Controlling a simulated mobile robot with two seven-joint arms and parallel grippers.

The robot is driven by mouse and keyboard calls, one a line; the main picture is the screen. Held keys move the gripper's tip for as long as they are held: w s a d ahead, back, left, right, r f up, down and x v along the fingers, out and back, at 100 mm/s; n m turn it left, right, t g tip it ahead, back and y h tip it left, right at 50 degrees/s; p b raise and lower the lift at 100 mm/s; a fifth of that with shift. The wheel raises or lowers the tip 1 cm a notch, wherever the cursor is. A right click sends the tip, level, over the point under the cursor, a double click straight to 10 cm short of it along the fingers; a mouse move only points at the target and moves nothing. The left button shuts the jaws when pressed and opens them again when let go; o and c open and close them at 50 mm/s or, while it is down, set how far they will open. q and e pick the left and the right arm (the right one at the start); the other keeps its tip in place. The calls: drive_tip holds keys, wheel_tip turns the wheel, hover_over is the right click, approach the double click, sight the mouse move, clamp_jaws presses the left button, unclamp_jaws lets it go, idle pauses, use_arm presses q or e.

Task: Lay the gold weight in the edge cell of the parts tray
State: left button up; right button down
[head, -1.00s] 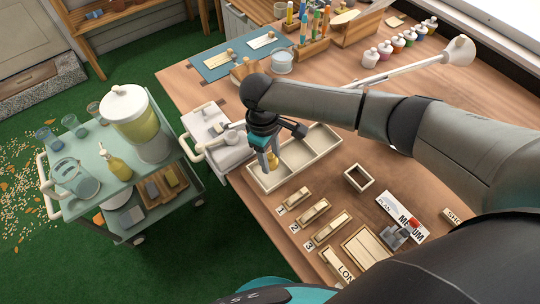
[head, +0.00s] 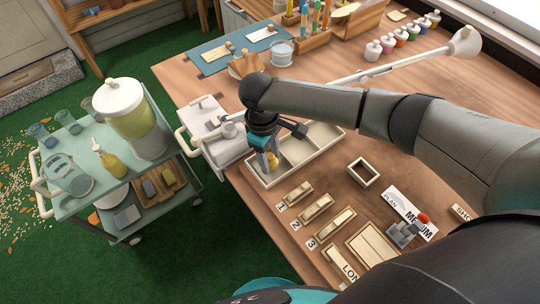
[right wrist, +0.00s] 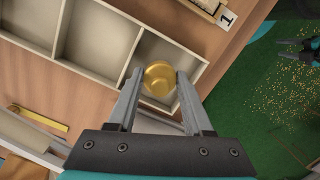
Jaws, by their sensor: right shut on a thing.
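The parts tray (head: 300,163) is a long pale box with cells in a row, on the wooden table. My right gripper (head: 269,167) is shut on the gold weight (head: 273,160), at the tray's edge cell on the left end. In the right wrist view the round gold weight (right wrist: 160,78) sits between the two fingertips, over the edge cell (right wrist: 160,48). I cannot tell whether it touches the cell floor. The other cells in view look empty. A dark shape at the right of the wrist view may be my left gripper (right wrist: 301,52); its jaws are unclear.
A green cart (head: 80,200) with a drink dispenser (head: 128,112) stands left of the table. Numbered wooden blocks (head: 315,208) and a small empty box (head: 363,173) lie nearer me. A white lamp arm (head: 400,67) crosses behind my right arm.

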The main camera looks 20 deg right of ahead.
drive_tip(key=shift+f, duration=0.5)
drive_tip(key=shift+c, duration=1.1)
unclamp_jaws()
drive_tip(key=shift+o, duration=0.3)
drive_tip(key=shift+o, duration=0.8)
drive_tip(key=shift+w+r+p, duration=0.15)
drive_tip(key=shift+r+p, duration=0.9)
drive_tip(key=shift+a+r+p, duration=0.15)
drive_tip(key=shift+r+p, duration=1.1)
drive_tip(key=shift+p, duration=0.2)
drive_tip(key=shift+a+r+p, duration=0.1)
drive_tip(key=shift+r+p, duration=1.1)
drive_tip(key=shift+p, duration=0.25)
